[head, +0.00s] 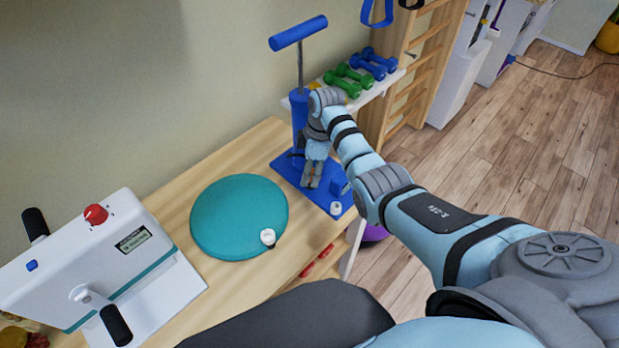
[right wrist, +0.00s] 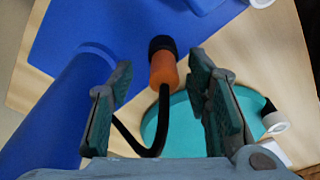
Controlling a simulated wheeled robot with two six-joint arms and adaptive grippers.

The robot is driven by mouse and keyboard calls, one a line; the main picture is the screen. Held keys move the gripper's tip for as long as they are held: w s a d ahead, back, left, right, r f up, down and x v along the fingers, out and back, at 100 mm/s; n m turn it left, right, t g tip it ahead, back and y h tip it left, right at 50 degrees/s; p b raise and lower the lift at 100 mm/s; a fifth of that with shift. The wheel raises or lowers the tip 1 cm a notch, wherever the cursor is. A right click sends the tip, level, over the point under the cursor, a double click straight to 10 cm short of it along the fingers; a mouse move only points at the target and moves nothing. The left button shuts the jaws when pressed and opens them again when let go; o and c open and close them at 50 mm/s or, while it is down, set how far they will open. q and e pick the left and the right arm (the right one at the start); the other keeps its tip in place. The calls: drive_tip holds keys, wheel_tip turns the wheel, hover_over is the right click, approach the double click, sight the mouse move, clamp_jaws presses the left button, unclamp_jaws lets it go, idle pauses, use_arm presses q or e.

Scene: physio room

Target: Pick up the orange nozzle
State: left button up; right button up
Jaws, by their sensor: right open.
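The orange nozzle (right wrist: 163,70) shows in the right wrist view, with a black tip and a black hose running from its lower end. It lies between and a little beyond the fingertips of my right gripper (right wrist: 160,82), which is open and holds nothing. In the head view my right gripper (head: 312,176) points down over the blue base of the pump, and the nozzle is hidden there. The blue pump (head: 300,95) stands upright with a T handle; its cylinder (right wrist: 62,105) is left of the gripper in the wrist view. My left gripper is not in view.
A teal disc (head: 238,215) lies on the wooden table (head: 180,205), with a small white roll (head: 267,237) at its edge. A white and teal device (head: 100,255) stands at left. Green dumbbells (head: 348,78) and blue dumbbells (head: 374,62) rest on a shelf behind.

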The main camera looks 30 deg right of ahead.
drive_tip(key=shift+a+f, duration=0.1)
drive_tip(key=shift+f, duration=0.25)
drive_tip(key=shift+s+r, duration=0.2)
clamp_jaws()
drive_tip(key=shift+r, duration=0.1)
